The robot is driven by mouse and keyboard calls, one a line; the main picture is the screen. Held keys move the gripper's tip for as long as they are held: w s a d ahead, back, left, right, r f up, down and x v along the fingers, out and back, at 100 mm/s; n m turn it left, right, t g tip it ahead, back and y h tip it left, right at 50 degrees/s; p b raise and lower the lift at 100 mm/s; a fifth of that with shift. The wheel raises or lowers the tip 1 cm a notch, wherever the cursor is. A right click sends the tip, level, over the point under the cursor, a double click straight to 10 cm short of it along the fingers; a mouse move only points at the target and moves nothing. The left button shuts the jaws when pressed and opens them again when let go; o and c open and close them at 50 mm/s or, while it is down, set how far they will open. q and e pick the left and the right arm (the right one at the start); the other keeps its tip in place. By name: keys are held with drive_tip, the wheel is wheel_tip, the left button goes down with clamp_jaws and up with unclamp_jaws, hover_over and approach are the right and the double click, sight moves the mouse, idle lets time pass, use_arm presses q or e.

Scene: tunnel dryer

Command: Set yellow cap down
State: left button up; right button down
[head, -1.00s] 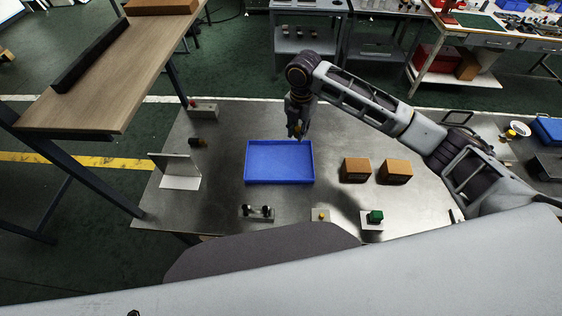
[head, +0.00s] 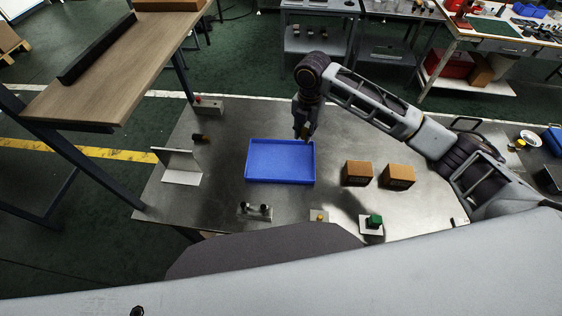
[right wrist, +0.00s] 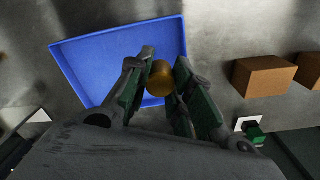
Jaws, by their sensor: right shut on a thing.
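The yellow cap (right wrist: 161,78) sits between the green-padded fingers of my right gripper (right wrist: 156,86) in the right wrist view. The gripper is shut on it. The blue tray (right wrist: 88,63) is empty and lies beyond the fingers, with its rim passing behind the cap. In the head view, my right gripper (head: 304,136) points down by the far right corner of the blue tray (head: 280,162). The cap is too small there to make out clearly, and its height above the table cannot be told. My left gripper is out of view.
Two brown boxes (head: 357,173) (head: 398,176) stand right of the tray. A green button block (head: 374,221), a small plate with a yellow knob (head: 319,216) and a fixture with black knobs (head: 256,211) line the near edge. A bent metal plate (head: 180,166) stands left.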

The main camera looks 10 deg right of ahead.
hover_over(302, 155)
drive_tip(key=shift+f+p, duration=0.35)
drive_tip(key=shift+f, duration=2.75)
drive_tip(key=shift+f, duration=0.1)
drive_tip(key=shift+f, duration=1.8)
drive_tip(key=shift+f, duration=0.1)
drive_tip(key=c, duration=1.5)
unclamp_jaws()
drive_tip(key=shift+c, duration=0.2)
drive_tip(key=shift+r+b, duration=0.5)
drive_tip(key=shift+r, duration=5.65)
